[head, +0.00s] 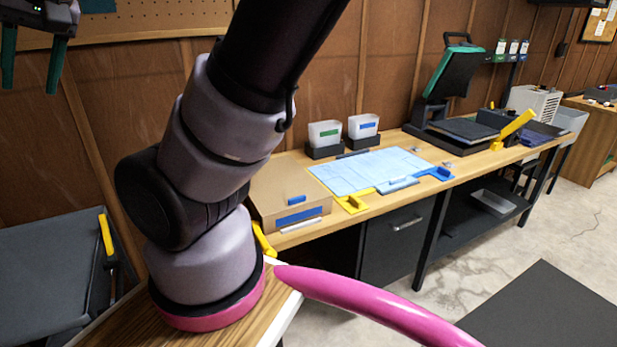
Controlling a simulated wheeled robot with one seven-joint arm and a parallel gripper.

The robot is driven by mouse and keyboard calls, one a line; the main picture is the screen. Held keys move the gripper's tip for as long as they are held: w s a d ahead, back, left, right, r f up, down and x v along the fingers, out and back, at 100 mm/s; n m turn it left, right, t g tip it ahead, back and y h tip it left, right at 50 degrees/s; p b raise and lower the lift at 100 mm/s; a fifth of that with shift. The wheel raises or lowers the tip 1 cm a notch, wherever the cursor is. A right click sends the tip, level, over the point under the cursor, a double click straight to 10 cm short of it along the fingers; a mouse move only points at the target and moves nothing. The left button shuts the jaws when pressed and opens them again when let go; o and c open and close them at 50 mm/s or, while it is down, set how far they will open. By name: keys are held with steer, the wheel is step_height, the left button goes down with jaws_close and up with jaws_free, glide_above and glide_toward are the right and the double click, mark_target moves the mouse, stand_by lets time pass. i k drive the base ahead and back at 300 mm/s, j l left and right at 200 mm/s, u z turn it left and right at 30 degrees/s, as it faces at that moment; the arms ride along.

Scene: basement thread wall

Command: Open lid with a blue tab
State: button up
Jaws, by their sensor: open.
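A tan box (264,222) sits on the left end of the wooden workbench, partly hidden behind my arm. Its flat tan lid (283,182) lies shut on top. A small blue tab (296,200) stands at the lid's front edge, above a blue label (298,215) on the box front. My gripper (30,88) hangs at the top left with two dark green fingers spread apart and nothing between them. It is far to the left of the box and higher in the picture.
A blue mat (370,170) with yellow and blue corner pieces lies right of the box. Two white bins (325,134) (363,126) stand behind it. A press with its top raised (452,75) stands farther right. A dark table (45,270) is at the left.

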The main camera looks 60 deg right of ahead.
mark_target(282, 184)
steer(key=k+l+z, duration=0.4)
steer(key=k+l, duration=0.15)
steer(key=l, duration=0.25)
steer(key=i+z, duration=0.15)
steer(key=z, duration=0.15)
steer(key=i+z, duration=0.15)
steer(key=z, duration=0.2)
steer(key=i+j+z, duration=0.1)
steer(key=j+z, duration=0.25)
steer(key=i+j+z, duration=0.1)
steer(key=j+z, duration=0.2)
steer(key=k+j+z, duration=0.1)
steer(key=j, duration=0.3)
steer(key=k+j, duration=0.25)
steer(key=i+j+z, duration=0.05)
steer(key=j, duration=0.1)
